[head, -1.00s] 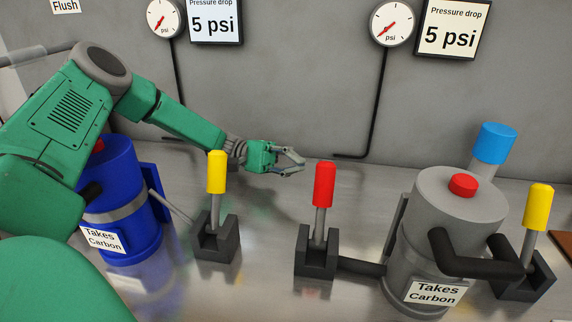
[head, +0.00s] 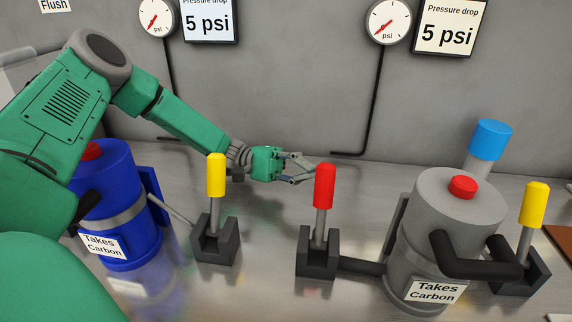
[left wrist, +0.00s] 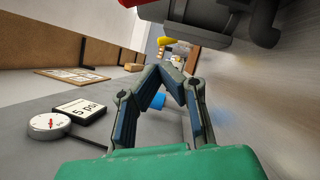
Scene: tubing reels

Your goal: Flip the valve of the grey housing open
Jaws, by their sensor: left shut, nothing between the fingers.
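The grey housing (head: 455,215) stands at the right in the head view, labelled "Takes Carbon", with a red button on top. A red-handled valve (head: 324,187) stands upright in a dark bracket on its left, joined by a black pipe. A yellow-handled valve (head: 534,206) stands upright on its right. My left gripper (head: 308,168) is shut and empty, just left of and behind the red handle; I cannot tell whether they touch. In the left wrist view its fingertips (left wrist: 166,72) meet, with a red part (left wrist: 130,3) at the top edge. My right gripper is not in view.
A blue housing (head: 122,205) with its own yellow-handled valve (head: 216,178) stands at the left, below my left arm. The grey wall behind carries gauges (head: 388,22) and "5 psi" signs (head: 449,27). A blue cylinder (head: 489,141) rises behind the grey housing.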

